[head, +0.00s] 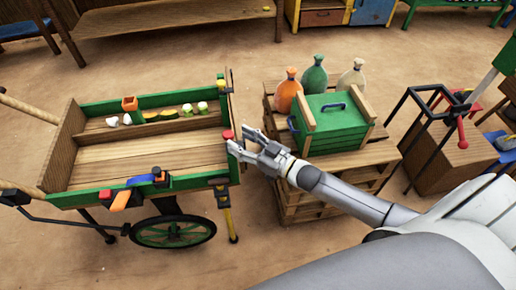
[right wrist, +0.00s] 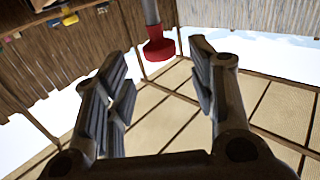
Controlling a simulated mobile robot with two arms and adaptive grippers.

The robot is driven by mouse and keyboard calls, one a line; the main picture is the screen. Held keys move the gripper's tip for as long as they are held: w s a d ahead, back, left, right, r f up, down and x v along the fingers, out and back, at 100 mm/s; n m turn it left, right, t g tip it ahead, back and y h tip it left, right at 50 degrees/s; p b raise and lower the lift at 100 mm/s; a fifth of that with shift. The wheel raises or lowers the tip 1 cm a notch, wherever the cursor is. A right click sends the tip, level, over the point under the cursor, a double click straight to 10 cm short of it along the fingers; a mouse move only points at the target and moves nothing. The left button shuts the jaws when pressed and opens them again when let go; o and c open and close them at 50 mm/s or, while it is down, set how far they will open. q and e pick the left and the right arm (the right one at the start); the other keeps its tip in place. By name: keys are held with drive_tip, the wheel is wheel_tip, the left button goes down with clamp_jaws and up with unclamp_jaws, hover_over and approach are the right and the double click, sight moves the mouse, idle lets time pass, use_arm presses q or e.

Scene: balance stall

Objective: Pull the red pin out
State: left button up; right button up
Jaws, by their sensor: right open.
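The red pin (head: 228,134) shows as a small red knob at the right end of the green and wooden cart (head: 150,158). My right gripper (head: 243,142) is open and empty, with its fingertips just right of the red knob. In the right wrist view the red knob (right wrist: 159,49) sits on a grey rod, ahead of and between the two open fingers (right wrist: 160,85). The knob appears beyond the fingertips, with no contact visible. The rest of the pin is hidden. My left gripper is not in view.
A green crate (head: 338,125) and several tied sacks (head: 314,76) stand on wooden pallets (head: 365,160) right of the cart, close behind my right gripper. A black frame with a red handle (head: 462,135) stands further right. The sandy floor in front of the cart is clear.

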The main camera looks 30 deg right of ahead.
drive_tip(key=v, duration=0.6)
drive_tip(key=shift+s, duration=0.3)
drive_tip(key=shift+d, duration=0.15)
drive_tip(key=s+d+f+m+g+h, duration=0.1)
drive_tip(key=s+d+f+g+h, duration=0.2)
drive_tip(key=f, duration=0.7)
drive_tip(key=s+d+f+m+g+h, duration=0.15)
drive_tip(key=s+f, duration=0.35)
drive_tip(key=f, duration=0.5)
drive_tip(key=s+d+f+m+g+h, duration=0.1)
drive_tip(key=s+d+f+g+h, duration=0.2)
drive_tip(key=f, duration=0.8)
drive_tip(key=s+a+f+g, duration=0.2)
drive_tip(key=s+f, duration=0.3)
drive_tip(key=s, duration=0.4)
drive_tip(key=s+a+f+g+h, duration=0.1)
drive_tip(key=s+f, duration=0.4)
drive_tip(key=s, duration=0.5)
drive_tip(key=s+a+f+g, duration=0.4)
drive_tip(key=s+f, duration=0.1)
drive_tip(key=s, duration=0.5)
drive_tip(key=shift+s, duration=0.25)
